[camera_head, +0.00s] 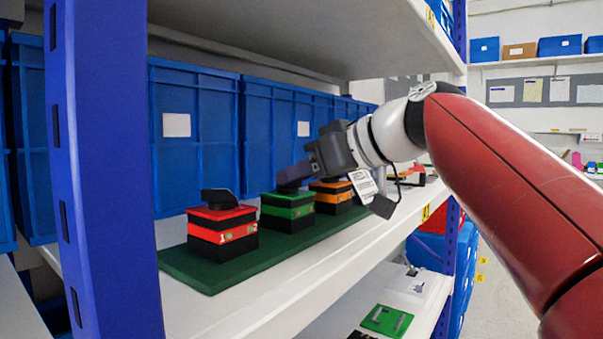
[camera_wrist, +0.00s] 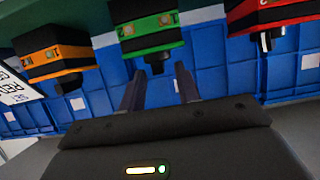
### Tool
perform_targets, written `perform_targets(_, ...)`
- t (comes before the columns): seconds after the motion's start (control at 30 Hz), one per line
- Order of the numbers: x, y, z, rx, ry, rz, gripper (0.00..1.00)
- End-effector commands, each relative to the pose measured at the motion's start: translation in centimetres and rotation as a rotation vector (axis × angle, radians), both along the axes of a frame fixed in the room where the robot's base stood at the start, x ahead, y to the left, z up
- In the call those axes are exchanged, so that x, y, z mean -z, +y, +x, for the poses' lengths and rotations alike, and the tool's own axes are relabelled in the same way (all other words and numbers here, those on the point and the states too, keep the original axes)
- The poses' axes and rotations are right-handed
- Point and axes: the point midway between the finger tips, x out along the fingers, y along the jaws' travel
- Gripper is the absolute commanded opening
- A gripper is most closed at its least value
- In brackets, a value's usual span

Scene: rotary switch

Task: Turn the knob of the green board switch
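The green switch (camera_head: 287,212) is the middle one of three on a dark green board (camera_head: 190,268) on the shelf. Its black knob (camera_head: 289,188) is partly hidden by my gripper (camera_head: 296,174) in the head view. The wrist view shows the switches upside down, with the green switch (camera_wrist: 150,35) at top centre and its knob (camera_wrist: 157,62) pointing down. My gripper (camera_wrist: 160,86) is open, its two fingers apart. The knob lies between the finger directions, near the tips. I cannot tell whether a finger touches it.
A red switch (camera_head: 221,235) stands to the left and an orange switch (camera_head: 333,196) to the right, close to the green one. Blue bins (camera_head: 195,125) line the back. A blue post (camera_head: 100,170) and an upper shelf (camera_head: 300,30) bound the space.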

Motion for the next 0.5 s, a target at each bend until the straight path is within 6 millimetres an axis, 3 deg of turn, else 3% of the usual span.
perform_targets(0.17, 0.01, 0.00, 0.00, 0.000, 0.000, 0.000, 0.33)
perform_targets(0.4, 0.01, -0.01, -0.01, 0.000, 0.000, 0.000, 0.01)
perform_targets(0.5, 0.01, -0.03, -0.01, 0.000, 0.000, 0.000, 0.00)
